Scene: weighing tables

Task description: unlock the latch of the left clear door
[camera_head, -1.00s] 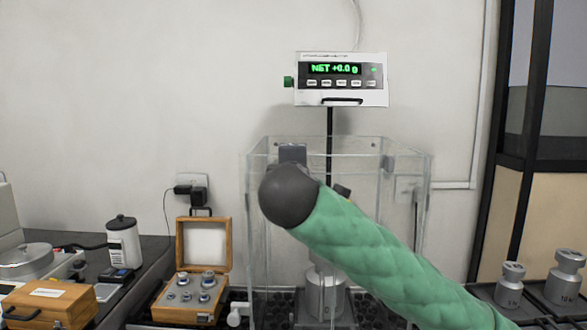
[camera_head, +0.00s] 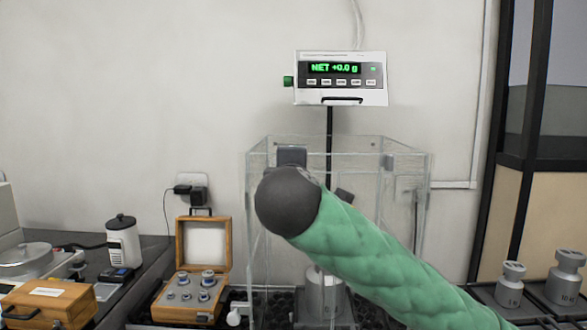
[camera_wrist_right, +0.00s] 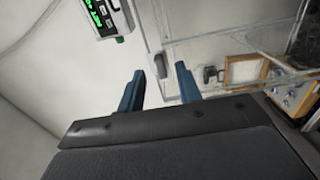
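In the right wrist view, a small grey latch-like block (camera_wrist_right: 158,66) sits at the edge of a clear panel (camera_wrist_right: 215,50). My right gripper (camera_wrist_right: 157,76) is open, its two blue fingers apart with nothing between them. The block appears beyond the fingertips, between them; I cannot tell the gap or whether it is locked. My left gripper is not in view.
An indicator (camera_head: 341,78) above the shield reads NET +0.0 g. An open wooden weight box (camera_head: 204,243) stands left of the shield, with a white bottle (camera_head: 123,242) farther left. Metal weights (camera_head: 510,285) stand at the right. The wall space above the shield's left side is clear.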

